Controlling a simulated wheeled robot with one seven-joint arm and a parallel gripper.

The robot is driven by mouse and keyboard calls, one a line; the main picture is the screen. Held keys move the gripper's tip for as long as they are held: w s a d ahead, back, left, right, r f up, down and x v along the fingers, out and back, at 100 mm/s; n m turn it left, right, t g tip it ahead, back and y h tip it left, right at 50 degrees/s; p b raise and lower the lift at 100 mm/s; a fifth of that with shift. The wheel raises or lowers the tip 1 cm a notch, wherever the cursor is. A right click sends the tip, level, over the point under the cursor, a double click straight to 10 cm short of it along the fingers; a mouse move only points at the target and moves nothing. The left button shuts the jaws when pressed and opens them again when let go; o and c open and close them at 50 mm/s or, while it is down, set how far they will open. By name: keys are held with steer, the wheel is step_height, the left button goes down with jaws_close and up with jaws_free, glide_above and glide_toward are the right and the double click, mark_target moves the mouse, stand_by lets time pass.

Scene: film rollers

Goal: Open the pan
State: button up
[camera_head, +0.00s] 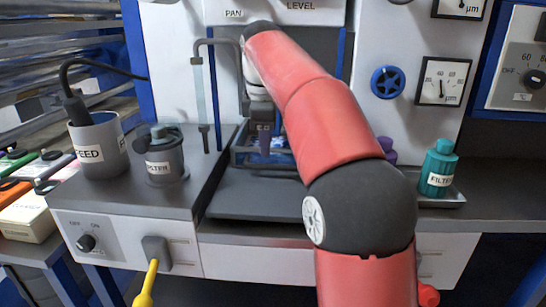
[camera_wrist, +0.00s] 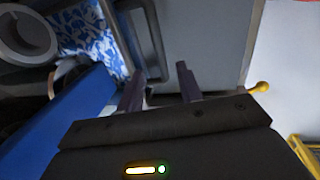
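The label "PAN" (camera_head: 234,14) is on the pale machine front at the top. Which part is the pan is not clear. Below the label, a blue framed part (camera_head: 243,154) sits over a dark flat tray (camera_head: 245,195), partly hidden by my red arm. My gripper (camera_head: 262,142) points down at the blue part. In the wrist view, the two dark fingers of my gripper (camera_wrist: 160,82) stand apart with nothing visibly held. A dark bent bar (camera_wrist: 149,35) runs close to the fingertips beside a grey panel (camera_wrist: 205,40); contact cannot be told.
A FEED cup (camera_head: 97,150) and grey FILTER canister (camera_head: 163,160) stand left on the grey counter. A teal FILTER bottle (camera_head: 438,172) stands right. A thin grey pipe (camera_head: 199,90) rises near my gripper. A blue handwheel (camera_head: 388,82) is on the machine front.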

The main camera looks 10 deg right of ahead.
mark_target(266, 166)
steer(key=f, duration=0.1)
steer(key=f+b, duration=0.1)
steer(key=f, duration=0.1)
steer(key=w+f, duration=0.1)
steer(key=f, duration=0.1)
steer(key=shift+d+f, duration=0.15)
steer(key=shift+f, duration=0.05)
jaws_close()
steer(key=shift+s, duration=0.1)
